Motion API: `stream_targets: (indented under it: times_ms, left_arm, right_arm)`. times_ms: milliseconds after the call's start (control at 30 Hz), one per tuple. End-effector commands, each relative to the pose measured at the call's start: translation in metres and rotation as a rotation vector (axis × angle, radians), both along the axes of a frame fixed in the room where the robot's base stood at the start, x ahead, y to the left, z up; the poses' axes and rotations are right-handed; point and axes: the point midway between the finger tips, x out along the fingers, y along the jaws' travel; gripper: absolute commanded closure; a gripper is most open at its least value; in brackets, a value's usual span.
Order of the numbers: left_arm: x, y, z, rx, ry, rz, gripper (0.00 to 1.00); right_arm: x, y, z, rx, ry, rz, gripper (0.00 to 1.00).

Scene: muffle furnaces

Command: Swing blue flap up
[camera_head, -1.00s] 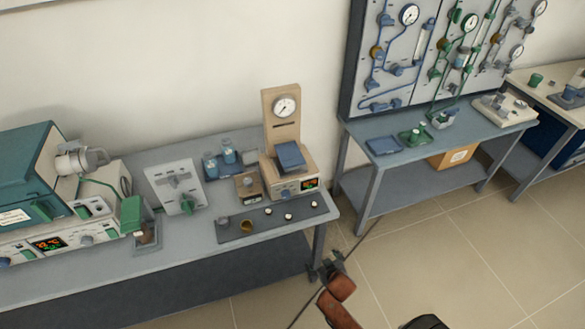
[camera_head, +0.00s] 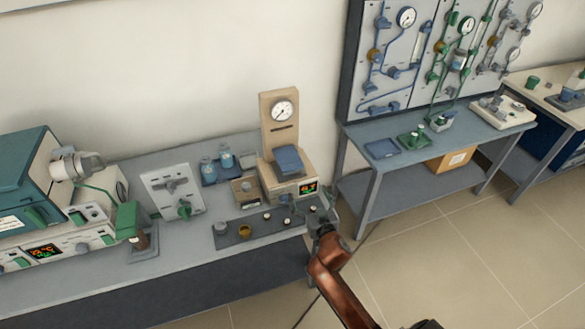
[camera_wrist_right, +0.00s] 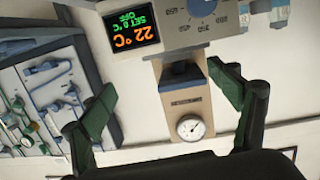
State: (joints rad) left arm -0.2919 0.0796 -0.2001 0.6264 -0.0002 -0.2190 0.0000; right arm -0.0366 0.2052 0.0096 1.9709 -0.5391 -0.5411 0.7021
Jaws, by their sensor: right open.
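The blue flap (camera_head: 288,158) sits tilted on top of a beige instrument (camera_head: 292,184) with a lit display and a tall dial post behind. In the right wrist view, which is upside down, the dark blue flap (camera_wrist_right: 181,73) shows between my fingers, beyond the instrument's front panel (camera_wrist_right: 200,28). My right gripper (camera_head: 320,212) is at the bench's right front corner, in front of and right of the instrument, apart from the flap. Its green fingers stand wide open and empty in the right wrist view (camera_wrist_right: 160,82). My left gripper is out of view.
A dark mat (camera_head: 262,228) with small cups lies before the instrument. Blue-capped bottles (camera_head: 217,163) and a grey switch panel (camera_head: 173,190) stand to its left. A teal furnace (camera_head: 25,175) is at far left. A second bench (camera_head: 425,145) stands right, beyond a floor gap.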

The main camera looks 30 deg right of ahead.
Motion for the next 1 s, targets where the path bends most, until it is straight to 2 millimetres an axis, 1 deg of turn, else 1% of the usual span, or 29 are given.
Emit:
stream_targets:
  times_ms: [33, 100, 200, 233, 367, 600, 700, 833, 1000]
  left_arm:
    - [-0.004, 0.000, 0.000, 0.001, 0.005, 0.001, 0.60]
    - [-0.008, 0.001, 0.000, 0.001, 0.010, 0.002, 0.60]
    - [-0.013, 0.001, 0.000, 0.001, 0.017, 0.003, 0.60]
    - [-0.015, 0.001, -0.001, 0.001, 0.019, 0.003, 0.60]
    - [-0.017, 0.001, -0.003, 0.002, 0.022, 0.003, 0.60]
    - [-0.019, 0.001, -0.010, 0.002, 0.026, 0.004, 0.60]
    - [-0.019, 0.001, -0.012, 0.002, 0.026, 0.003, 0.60]
    - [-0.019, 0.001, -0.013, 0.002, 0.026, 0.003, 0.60]
    - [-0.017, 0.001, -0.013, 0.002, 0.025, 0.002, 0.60]
  right_arm:
    - [0.010, 0.002, 0.011, -0.005, -0.036, 0.014, 0.17]
    - [0.022, 0.006, 0.026, -0.008, -0.084, 0.035, 0.17]
    - [0.034, 0.011, 0.039, -0.011, -0.128, 0.057, 0.17]
    - [0.037, 0.011, 0.040, -0.012, -0.134, 0.061, 0.17]
    - [0.052, 0.009, 0.041, -0.012, -0.140, 0.065, 0.17]
    - [0.089, -0.001, 0.041, -0.014, -0.137, 0.063, 0.17]
    - [0.100, -0.003, 0.040, -0.012, -0.137, 0.063, 0.17]
    - [0.108, -0.005, 0.040, -0.012, -0.137, 0.063, 0.17]
    - [0.110, -0.006, 0.041, -0.011, -0.136, 0.063, 0.17]
